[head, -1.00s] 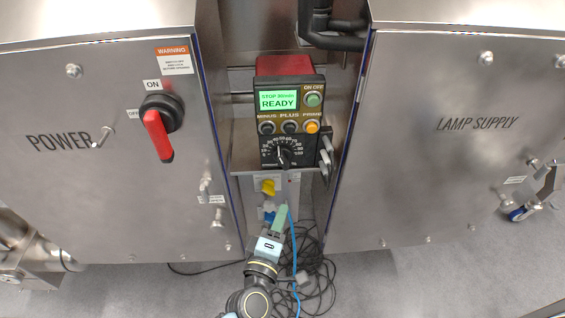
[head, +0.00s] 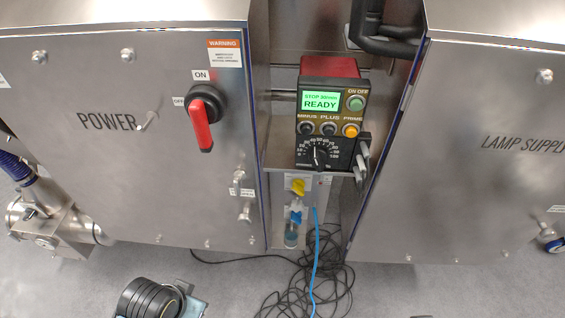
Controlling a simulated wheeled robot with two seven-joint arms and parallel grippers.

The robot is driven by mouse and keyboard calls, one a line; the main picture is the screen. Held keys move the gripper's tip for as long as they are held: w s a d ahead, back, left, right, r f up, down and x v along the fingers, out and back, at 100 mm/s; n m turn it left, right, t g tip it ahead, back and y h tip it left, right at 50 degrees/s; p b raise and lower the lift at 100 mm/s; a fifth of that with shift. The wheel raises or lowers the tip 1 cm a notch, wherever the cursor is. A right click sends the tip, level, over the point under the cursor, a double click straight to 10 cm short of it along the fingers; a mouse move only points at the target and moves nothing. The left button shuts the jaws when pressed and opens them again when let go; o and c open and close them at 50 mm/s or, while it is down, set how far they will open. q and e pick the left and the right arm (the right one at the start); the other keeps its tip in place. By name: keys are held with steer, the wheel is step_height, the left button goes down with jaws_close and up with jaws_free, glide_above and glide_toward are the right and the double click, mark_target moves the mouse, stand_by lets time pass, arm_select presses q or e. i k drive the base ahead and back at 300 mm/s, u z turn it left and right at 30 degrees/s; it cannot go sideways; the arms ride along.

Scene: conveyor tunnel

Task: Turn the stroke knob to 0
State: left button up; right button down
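The stroke knob (head: 318,155) is a black dial on the lower black face of the small pump controller, with white scale marks and numbers around it. A pale pointer line shows on it, but it is too small for me to tell the exact setting. Nothing touches the knob. A black, round wrist link of mine (head: 150,298) shows at the bottom left, well below and left of the knob, with a pale metal part beside it. I see no fingertips of either gripper.
Above the knob are a green READY display (head: 320,102) and several buttons. Steel cabinets with POWER (head: 107,122) and LAMP SUPPLY (head: 520,145) flank the narrow recess. A red switch handle (head: 201,130) sticks out at left. Yellow valve (head: 297,187), blue hose and black cables lie below.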

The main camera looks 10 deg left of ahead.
mark_target(317, 155)
steer(key=u, duration=1.7)
steer(key=k, duration=1)
steer(key=z, duration=1.45)
steer(key=i, duration=0.5)
steer(key=z, duration=0.05)
